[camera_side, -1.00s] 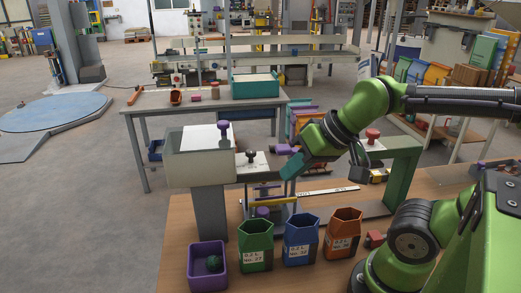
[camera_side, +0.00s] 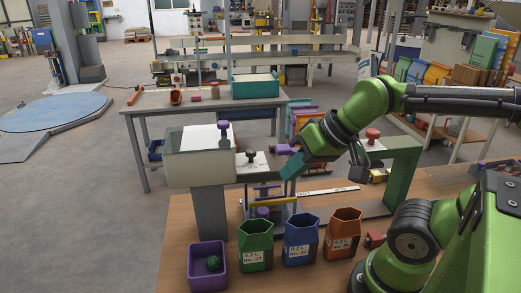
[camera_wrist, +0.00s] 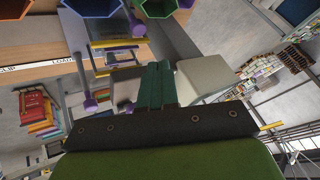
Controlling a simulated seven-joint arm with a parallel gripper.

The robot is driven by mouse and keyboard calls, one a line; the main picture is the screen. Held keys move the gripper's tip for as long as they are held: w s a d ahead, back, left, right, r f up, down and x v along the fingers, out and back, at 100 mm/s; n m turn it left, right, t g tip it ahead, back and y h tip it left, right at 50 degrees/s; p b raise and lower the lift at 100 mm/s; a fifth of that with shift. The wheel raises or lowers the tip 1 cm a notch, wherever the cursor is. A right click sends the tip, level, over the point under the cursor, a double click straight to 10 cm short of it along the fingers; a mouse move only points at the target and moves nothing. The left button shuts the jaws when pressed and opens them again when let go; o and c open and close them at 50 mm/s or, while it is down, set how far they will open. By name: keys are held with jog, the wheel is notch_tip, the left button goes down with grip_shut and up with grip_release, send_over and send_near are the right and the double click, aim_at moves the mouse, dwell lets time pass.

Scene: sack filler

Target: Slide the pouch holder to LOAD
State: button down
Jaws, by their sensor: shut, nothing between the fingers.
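What looks like the pouch holder is a frame with a yellow bar (camera_side: 272,201) and a purple knob (camera_side: 263,212), low beside the grey column of the filler. The yellow bar (camera_wrist: 118,43) and purple knob (camera_wrist: 138,30) also show in the wrist view.
Green (camera_side: 255,246), blue (camera_side: 301,240) and orange (camera_side: 342,235) bins stand in front of the holder, with a purple box (camera_side: 207,266) to their left. The filler's pale housing (camera_side: 199,157) is left of my gripper. A green frame (camera_side: 402,175) stands to the right.

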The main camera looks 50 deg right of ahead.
dwell(0.3)
jog(key=c, duration=1.7)
grip_release()
jog(key=o, duration=0.9)
notch_tip(320, 180, up, 16)
jog(key=w+d+m+g+h, duration=0.15)
jog(key=w+d+g, duration=0.3)
jog(key=d, duration=0.45)
jog(key=w+d+m+g+h, duration=0.1)
jog(key=w+d+m+g, duration=0.3)
jog(key=d, duration=0.6)
jog(key=f, duration=0.7)
jog(key=f+n+t, duration=0.1)
jog(key=f, duration=0.7)
jog(key=w+f+n, duration=0.1)
jog(key=f, duration=0.6)
jog(key=shift+f+n+y, duration=0.25)
jog(key=shift+f, duration=0.15)
grip_shut()
